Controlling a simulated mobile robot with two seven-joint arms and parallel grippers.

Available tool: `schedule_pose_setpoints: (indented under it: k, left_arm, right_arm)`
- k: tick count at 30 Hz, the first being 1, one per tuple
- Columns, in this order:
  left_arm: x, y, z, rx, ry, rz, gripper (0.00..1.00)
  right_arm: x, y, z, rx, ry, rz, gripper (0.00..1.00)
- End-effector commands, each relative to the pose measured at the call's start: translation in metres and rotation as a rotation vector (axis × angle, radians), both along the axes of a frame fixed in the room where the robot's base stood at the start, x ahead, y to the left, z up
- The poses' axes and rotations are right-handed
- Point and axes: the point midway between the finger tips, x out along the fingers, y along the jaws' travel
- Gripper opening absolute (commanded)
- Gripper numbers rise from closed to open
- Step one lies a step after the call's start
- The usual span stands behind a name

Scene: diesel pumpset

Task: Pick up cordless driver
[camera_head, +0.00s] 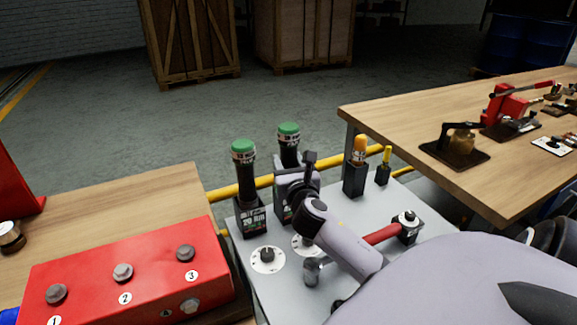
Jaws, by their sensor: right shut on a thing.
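Two dark cordless drivers with green tops stand upright in labelled black holders on the grey tray (262,300). The left driver (246,172) is free of any gripper. The other driver (289,148) stands just behind and to the right of it, its lower part partly hidden by my gripper. My right gripper (291,178) is shut on this second driver, below its green top. Its fingers are partly hidden by my wrist. Whether the driver is clear of its holder I cannot tell. My left gripper is not in view.
An orange-handled tool (359,150) and a yellow-handled tool (386,158) stand in black holders to the right. A red box with numbered bolts (135,275) is at left. A wooden table (420,112) stands at right.

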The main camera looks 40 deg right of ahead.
Motion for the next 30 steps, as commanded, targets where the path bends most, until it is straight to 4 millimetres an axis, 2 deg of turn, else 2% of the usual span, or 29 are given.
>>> schedule_pose_setpoints:
  k: [1, 5, 18, 24, 30]
  left_arm:
    - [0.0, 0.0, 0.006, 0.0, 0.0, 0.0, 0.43]
    - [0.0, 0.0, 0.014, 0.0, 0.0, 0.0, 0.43]
    - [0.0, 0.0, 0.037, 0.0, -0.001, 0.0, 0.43]
    - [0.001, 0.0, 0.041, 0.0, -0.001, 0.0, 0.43]
    - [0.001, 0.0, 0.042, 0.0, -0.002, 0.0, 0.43]
  right_arm:
    - [0.001, 0.0, 0.015, -0.006, -0.009, 0.003, 0.0]
    - [0.001, 0.0, 0.039, -0.007, -0.011, 0.002, 0.0]
    - [0.0, 0.0, 0.138, -0.007, -0.01, 0.002, 0.0]
    - [0.0, 0.0, 0.17, -0.005, -0.01, 0.002, 0.0]
    - [0.0, 0.0, 0.185, -0.003, -0.007, 0.001, 0.0]
